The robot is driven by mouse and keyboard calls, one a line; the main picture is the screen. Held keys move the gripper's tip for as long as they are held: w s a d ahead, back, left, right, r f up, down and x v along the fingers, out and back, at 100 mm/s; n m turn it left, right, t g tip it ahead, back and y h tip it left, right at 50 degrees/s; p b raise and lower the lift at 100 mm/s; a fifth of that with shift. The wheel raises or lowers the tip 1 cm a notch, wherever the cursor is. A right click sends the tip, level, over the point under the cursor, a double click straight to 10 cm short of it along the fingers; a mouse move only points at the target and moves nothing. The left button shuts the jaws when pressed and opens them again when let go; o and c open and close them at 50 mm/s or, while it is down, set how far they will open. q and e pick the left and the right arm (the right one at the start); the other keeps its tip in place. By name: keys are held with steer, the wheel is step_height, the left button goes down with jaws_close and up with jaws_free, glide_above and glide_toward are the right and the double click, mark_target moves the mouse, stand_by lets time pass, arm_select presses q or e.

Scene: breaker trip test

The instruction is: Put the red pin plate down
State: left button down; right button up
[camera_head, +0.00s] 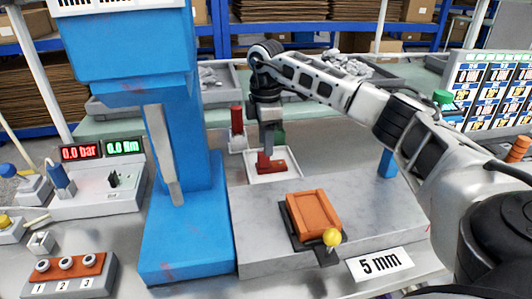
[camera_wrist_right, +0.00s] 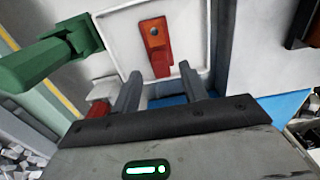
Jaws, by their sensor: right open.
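The red pin plate (camera_head: 270,163) lies on a shallow white-rimmed tray (camera_head: 288,175) at the back of the grey metal slab. In the right wrist view the red plate (camera_wrist_right: 160,58) shows an upper part with a small round feature and lies inside the white rim. My right gripper (camera_head: 267,147) points down just above the plate. In the wrist view its two fingers (camera_wrist_right: 160,70) are apart, with the near end of the plate between or just beyond their tips; contact is unclear. My left gripper is not in view.
A blue column (camera_head: 180,200) rises to the left. An orange block (camera_head: 314,212) on a dark holder with a yellow knob (camera_head: 332,237) sits in front. The slab's front left is clear.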

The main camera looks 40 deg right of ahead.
step_height(320, 180, up, 7)
steer(key=shift+r, duration=0.2)
steer(key=shift+r, duration=0.1)
stand_by(0.5)
